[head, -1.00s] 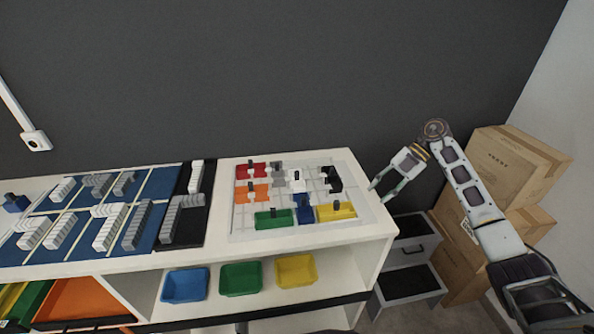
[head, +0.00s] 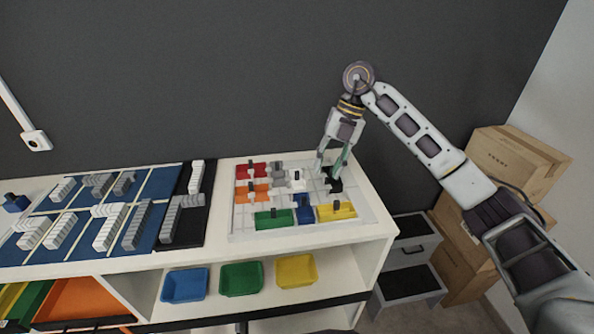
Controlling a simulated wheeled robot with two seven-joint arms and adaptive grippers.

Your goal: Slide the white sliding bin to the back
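The white sliding bin (head: 297,181) is a small block with a dark knob on its top. It sits in the middle of the light puzzle board (head: 365,218), on the right part of the white shelf top. My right gripper (head: 328,173) is open, pointing down over the back right of the board. It is right of the white bin and apart from it. Its fingertips are at the black bin (head: 335,185) and partly cover it; I cannot tell whether they touch it. My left gripper is not in view.
Red (head: 250,170), orange (head: 252,192), grey (head: 277,169), green (head: 274,218), blue (head: 304,212) and yellow (head: 337,212) bins surround the white one on the board. A dark wall rises behind. Cartons (head: 500,160) stand at the right.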

